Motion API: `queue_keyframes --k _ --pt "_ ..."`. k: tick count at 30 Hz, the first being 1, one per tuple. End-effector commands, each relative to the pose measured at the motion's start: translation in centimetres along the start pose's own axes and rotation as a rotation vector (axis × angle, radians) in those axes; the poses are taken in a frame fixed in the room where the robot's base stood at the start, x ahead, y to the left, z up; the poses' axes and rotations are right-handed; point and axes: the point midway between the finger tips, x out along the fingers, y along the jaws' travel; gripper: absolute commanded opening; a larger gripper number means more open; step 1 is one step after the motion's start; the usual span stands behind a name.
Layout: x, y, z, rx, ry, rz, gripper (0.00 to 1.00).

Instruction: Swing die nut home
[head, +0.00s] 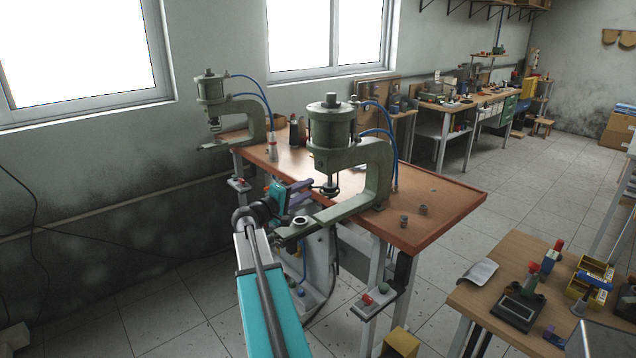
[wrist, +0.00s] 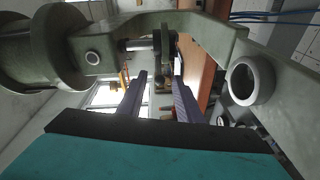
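The near pneumatic press (head: 375,172) is a green C-frame with a cylinder on top. A pale ring (head: 301,221), which looks like the die nut, sits at the front end of its lower arm; it also shows at right in the wrist view (wrist: 251,81). A dark disc-like part (head: 327,190) hangs under the ram. My gripper (head: 308,189) has two purple fingers, spread apart, left of the ram and above the ring. In the wrist view my gripper (wrist: 160,72) is open, and the dark part (wrist: 161,50) appears between the fingertips; contact cannot be told.
A second press (head: 245,112) stands at the back left of the wooden bench (head: 440,208). Small metal parts (head: 423,210) lie on the bench's right side. A second table (head: 480,299) with tools stands at the lower right. Blue hoses (head: 388,120) rise behind the near press.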

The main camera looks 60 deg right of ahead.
Motion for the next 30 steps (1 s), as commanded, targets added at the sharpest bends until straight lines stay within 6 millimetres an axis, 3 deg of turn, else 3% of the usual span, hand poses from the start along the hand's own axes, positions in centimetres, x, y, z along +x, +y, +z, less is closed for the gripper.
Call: queue_keyframes --k 12,27,30 --pt "5.5 0.1 -0.1 0.0 0.0 0.0 0.32" --pt "6.6 0.0 0.0 0.0 0.001 0.0 0.32" --pt "6.6 0.0 0.0 0.0 0.001 0.0 0.19"
